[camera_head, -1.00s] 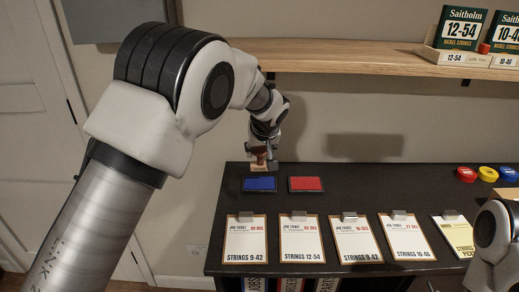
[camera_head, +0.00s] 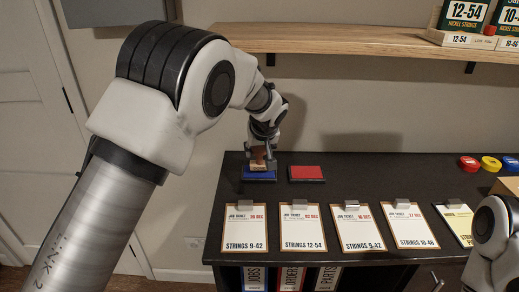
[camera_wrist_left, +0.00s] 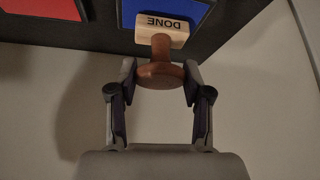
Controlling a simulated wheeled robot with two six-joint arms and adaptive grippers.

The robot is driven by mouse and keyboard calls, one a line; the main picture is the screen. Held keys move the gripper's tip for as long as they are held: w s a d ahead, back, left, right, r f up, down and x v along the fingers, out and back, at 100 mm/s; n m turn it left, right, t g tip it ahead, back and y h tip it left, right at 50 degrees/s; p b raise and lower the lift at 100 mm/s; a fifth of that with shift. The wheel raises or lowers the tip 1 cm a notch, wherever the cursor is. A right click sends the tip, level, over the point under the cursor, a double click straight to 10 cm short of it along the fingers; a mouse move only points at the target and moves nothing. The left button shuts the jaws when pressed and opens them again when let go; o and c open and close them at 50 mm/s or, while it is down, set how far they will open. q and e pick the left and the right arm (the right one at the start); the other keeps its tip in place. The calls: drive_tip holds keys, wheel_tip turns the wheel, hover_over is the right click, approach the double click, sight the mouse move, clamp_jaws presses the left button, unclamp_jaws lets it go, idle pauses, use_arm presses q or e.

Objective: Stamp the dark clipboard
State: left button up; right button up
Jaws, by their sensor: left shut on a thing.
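The dark clipboard (camera_head: 466,240) lies at the right of the black counter with a yellow sheet on it; my right arm partly covers it. My left gripper (camera_head: 262,153) is shut on a brown-handled stamp (camera_head: 258,164) with a light wooden block. In the left wrist view the stamp's block (camera_wrist_left: 162,30) reads DONE, and the gripper (camera_wrist_left: 160,76) has its fingers on either side of the round handle top. The stamp is upright at the blue ink pad (camera_head: 259,177); I cannot tell whether it touches. My right gripper is out of view.
A red ink pad (camera_head: 306,174) lies right of the blue one. Several brown clipboards with white tickets (camera_head: 245,229) line the counter's front. Red, yellow and blue round tins (camera_head: 490,163) sit at the right. A wooden shelf (camera_head: 340,45) hangs above.

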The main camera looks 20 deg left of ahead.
use_arm(q)
drive_tip(key=shift+f+b, duration=0.4)
drive_tip(key=shift+f, duration=0.15)
idle(1.1)
wheel_tip(320, 180, up, 7)
drive_tip(key=p, duration=0.5)
drive_tip(key=shift+r, duration=0.1)
idle(0.3)
